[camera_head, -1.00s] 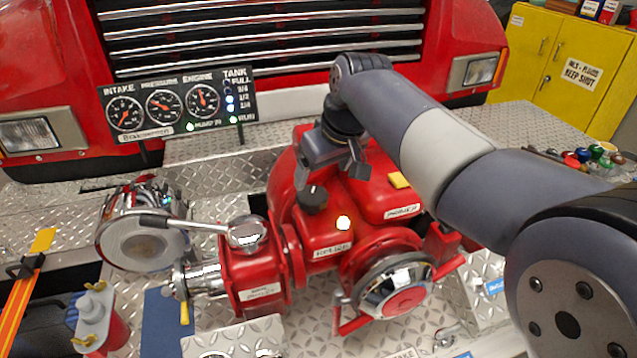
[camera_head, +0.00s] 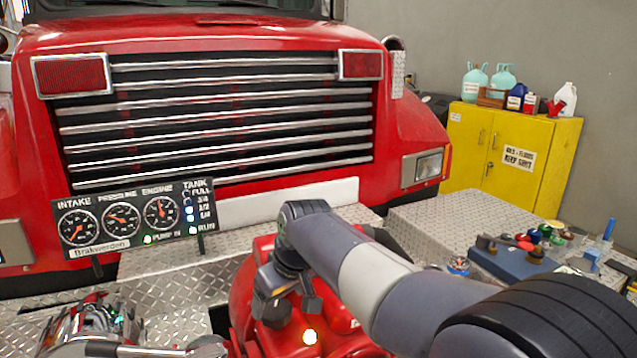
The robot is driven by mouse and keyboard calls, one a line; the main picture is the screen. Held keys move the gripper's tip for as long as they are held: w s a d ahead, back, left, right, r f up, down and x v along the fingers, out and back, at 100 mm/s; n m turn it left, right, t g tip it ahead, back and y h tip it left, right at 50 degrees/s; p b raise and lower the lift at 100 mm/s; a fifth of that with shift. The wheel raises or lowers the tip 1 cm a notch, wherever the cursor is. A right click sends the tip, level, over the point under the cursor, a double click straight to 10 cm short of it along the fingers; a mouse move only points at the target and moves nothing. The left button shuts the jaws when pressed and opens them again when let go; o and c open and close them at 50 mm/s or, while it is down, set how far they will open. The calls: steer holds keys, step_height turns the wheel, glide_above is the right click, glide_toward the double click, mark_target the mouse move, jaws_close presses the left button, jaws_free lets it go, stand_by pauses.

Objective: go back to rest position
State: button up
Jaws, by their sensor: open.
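My gripper (camera_head: 288,306) hangs at the end of my grey arm, in the lower middle of the view. It is open and I see nothing between its fingers. It is over the red pump (camera_head: 243,290), close to the black knob and a lit lamp (camera_head: 310,337) on the pump top. Whether the fingers touch the pump I cannot tell. The lower part of the pump is cut off by the picture edge, and my arm hides its right side.
The gauge panel (camera_head: 135,219) stands left of my gripper, before the red truck's grille (camera_head: 220,120). A yellow cabinet (camera_head: 510,160) with bottles on top stands at back right. A blue case (camera_head: 505,262) and several coloured caps lie on the right.

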mark_target(276, 309)
steer(key=x, duration=0.4)
steer(key=shift+a+f, duration=0.15)
steer(key=shift+f, duration=0.05)
steer(key=shift+m, duration=0.7)
steer(key=shift+t, duration=0.3)
